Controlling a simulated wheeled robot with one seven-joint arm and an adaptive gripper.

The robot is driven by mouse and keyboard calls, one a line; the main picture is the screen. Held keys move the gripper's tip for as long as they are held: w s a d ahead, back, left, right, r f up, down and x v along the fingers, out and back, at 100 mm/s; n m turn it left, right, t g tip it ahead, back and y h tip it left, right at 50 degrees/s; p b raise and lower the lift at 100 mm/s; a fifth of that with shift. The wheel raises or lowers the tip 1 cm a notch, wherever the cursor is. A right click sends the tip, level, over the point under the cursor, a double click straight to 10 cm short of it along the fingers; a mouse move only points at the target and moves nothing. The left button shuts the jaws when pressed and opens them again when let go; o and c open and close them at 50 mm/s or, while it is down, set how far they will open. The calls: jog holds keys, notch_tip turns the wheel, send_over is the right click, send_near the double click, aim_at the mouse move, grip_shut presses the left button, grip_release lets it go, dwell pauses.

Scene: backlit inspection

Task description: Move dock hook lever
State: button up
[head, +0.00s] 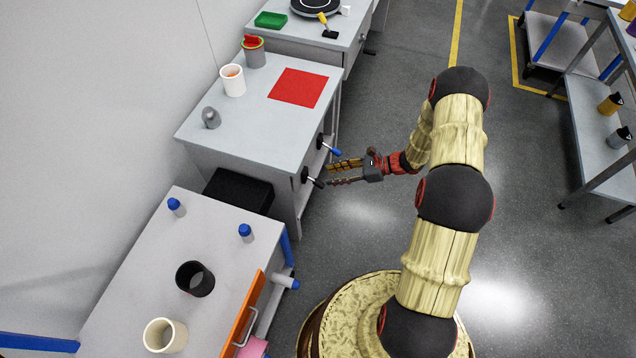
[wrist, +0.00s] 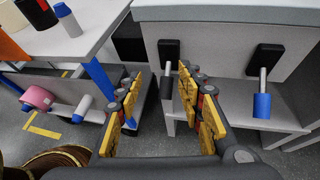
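Two levers stick out of the grey cabinet's front. One has a blue handle (head: 331,150), which hangs down from a black plate at the right in the wrist view (wrist: 262,105). The other has a dark handle (head: 315,183) and shows near the middle of the wrist view (wrist: 167,88) below its own black plate. No label tells which is the dock hook lever. My gripper (head: 329,174) is open and empty, pointing at the cabinet front. In the wrist view the dark lever appears between the fingertips, near the right finger; whether it touches is unclear.
The grey cabinet (head: 220,150) carries a red mat (head: 298,88), a white cup (head: 233,81) and a grey bin (head: 254,52). A nearer table (head: 130,285) holds blue-capped bottles and cups. A black box (head: 238,190) stands between them. The floor right of the cabinet is open.

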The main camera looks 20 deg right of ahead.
aim_at(321, 182)
jog(key=w+a+f, duration=0.1)
jog(key=f, duration=0.1)
jog(key=w+a+f+m+t+b, duration=0.1)
jog(key=a+f, duration=0.1)
jog(key=f, duration=0.1)
jog(key=a+f+m+b, duration=0.1)
jog(key=a+f, duration=0.1)
jog(key=shift+w+a+f, duration=0.2)
jog(key=shift+w+f, duration=0.2)
jog(key=c, duration=0.3)
grip_shut()
dwell(0.6)
